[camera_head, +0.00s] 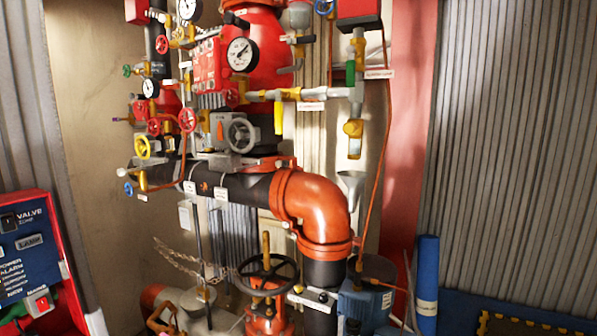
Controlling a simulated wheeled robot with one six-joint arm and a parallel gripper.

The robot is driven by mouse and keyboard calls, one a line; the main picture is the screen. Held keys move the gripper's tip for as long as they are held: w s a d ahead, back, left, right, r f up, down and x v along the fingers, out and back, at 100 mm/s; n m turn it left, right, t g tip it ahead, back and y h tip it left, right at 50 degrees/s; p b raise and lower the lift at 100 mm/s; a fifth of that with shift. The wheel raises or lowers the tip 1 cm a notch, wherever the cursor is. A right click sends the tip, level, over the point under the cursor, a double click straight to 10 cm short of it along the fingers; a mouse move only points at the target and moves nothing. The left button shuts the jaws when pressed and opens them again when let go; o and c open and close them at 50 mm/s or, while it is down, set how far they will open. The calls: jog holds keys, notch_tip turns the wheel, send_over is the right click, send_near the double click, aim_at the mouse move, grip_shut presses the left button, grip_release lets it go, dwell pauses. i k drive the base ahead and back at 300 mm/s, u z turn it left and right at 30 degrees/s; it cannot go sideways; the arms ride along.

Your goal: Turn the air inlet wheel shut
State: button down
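Several small handwheels sit on the riser's valve cluster in the head view: a yellow wheel (143,147), a blue wheel (128,188), a red wheel (187,119), a second red wheel (153,126) and a green wheel (127,70). A larger grey wheel (240,135) faces me above the horizontal black pipe. The tags are too small to read, so I cannot tell which wheel is the air inlet wheel or whether it is open or shut. My gripper is not in view.
An orange elbow pipe (312,210) juts out in front. A black handwheel (268,274) stands low, beside a blue canister (366,296). A blue-and-red alarm panel (30,252) is at left. A blue roll (427,282) stands at right. A chain (178,257) hangs low behind.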

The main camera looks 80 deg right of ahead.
aim_at(162, 44)
jog(key=z, duration=2.5)
jog(key=k, duration=0.6)
jog(key=u, duration=0.35)
jog(key=i, duration=0.95)
